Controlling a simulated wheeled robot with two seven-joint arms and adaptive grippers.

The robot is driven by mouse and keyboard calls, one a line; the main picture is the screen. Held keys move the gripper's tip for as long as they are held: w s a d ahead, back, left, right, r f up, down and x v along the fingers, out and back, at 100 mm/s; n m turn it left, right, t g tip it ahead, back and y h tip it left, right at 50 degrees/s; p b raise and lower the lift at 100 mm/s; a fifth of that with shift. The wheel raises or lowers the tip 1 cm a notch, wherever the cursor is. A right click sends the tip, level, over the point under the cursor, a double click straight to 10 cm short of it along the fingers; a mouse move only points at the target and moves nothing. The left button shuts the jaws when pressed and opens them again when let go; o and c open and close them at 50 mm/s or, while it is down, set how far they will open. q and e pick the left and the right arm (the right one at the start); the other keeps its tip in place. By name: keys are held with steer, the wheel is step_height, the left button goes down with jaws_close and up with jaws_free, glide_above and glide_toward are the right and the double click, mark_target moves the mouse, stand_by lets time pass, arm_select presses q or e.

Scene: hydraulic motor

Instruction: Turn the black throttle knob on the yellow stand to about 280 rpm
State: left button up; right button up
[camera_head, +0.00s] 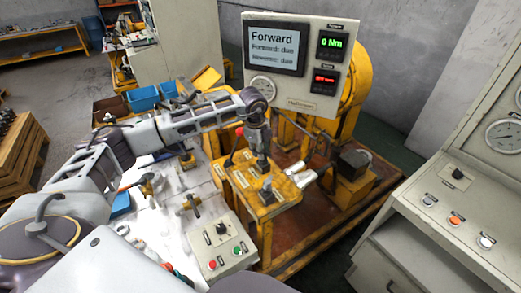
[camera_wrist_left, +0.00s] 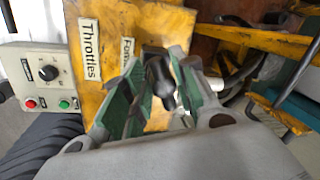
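The yellow stand (camera_head: 238,183) stands in the middle of the head view, with small label plates on its top. My left gripper (camera_head: 262,166) reaches down over this top from the left. In the left wrist view the stand's yellow top (camera_wrist_left: 92,22) carries a "Throttles" label. A black knob (camera_wrist_left: 160,78) shows between the green-padded fingers of my left gripper (camera_wrist_left: 155,95). The fingers are apart, on either side of the knob; I cannot tell whether they touch it. In the head view the gripper partly hides the stand's controls.
The display panel (camera_head: 290,92) reads "Forward", with both directions "due". Its green readout shows 0 Nm; the red readout (camera_head: 326,80) is too small to read. A grey control box (camera_head: 228,252) stands in front. A grey console (camera_head: 440,215) stands at the right.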

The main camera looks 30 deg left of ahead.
arm_select(q)
steer(key=shift+m+b, duration=0.5)
steer(key=o, duration=0.8)
steer(key=shift+w, duration=0.1)
step_height(320, 180, up, 12)
steer(key=s, duration=0.2)
steer(key=shift+s+a, duration=0.2)
steer(key=shift+a, duration=0.05)
steer(key=shift+f, duration=0.15)
stand_by(0.6)
